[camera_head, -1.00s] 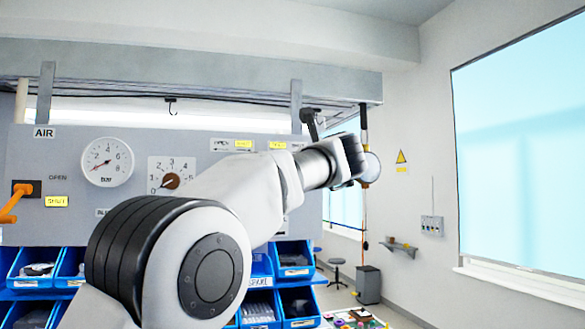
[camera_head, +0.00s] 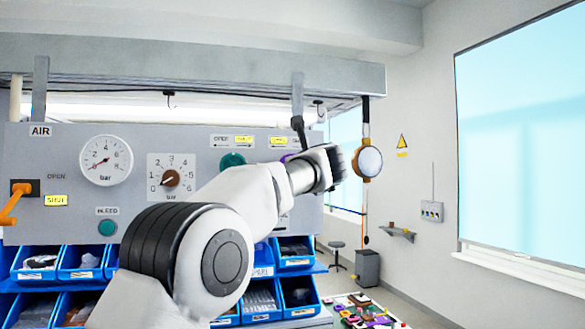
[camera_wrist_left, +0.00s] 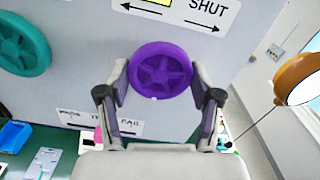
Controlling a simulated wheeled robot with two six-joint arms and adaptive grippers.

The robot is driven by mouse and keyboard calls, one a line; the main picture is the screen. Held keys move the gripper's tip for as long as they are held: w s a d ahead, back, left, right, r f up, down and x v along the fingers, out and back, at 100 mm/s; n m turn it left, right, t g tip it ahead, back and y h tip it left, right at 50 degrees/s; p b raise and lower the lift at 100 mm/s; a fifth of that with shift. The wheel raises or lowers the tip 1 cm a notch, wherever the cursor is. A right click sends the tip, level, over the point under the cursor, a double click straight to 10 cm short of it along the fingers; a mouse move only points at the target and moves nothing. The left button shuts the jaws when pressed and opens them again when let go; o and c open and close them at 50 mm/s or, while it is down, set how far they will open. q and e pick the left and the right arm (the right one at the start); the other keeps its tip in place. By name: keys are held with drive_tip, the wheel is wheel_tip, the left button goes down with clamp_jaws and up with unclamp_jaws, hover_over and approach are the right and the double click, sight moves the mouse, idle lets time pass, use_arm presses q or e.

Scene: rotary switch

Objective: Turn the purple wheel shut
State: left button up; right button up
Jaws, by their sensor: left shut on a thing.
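The purple wheel (camera_wrist_left: 160,72) is round with spokes and sits on the grey panel (camera_wrist_left: 85,40) in the left wrist view. My left gripper (camera_wrist_left: 161,80) has one finger at each side of its rim and is shut on it. In the head view the gripper (camera_head: 330,168) is at the panel's right end, and only a purple sliver of the wheel (camera_head: 289,157) shows behind my arm. A white sign (camera_wrist_left: 185,12) above the wheel reads SHUT, with arrows pointing left and right. My right gripper is not in view.
A teal wheel (camera_wrist_left: 20,45) is left of the purple one. A round, orange-rimmed lamp or mirror (camera_head: 368,162) hangs close right of my gripper. Gauges (camera_head: 106,160) and an orange lever (camera_head: 12,205) are on the panel's left. Blue bins (camera_head: 85,262) stand below.

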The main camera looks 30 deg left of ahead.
use_arm(q)
drive_tip(key=shift+m, duration=0.5)
drive_tip(key=shift+r+m, duration=0.15)
drive_tip(key=shift+m, duration=8.6)
drive_tip(key=shift+r+m, duration=0.15)
drive_tip(key=shift+m, duration=8.6)
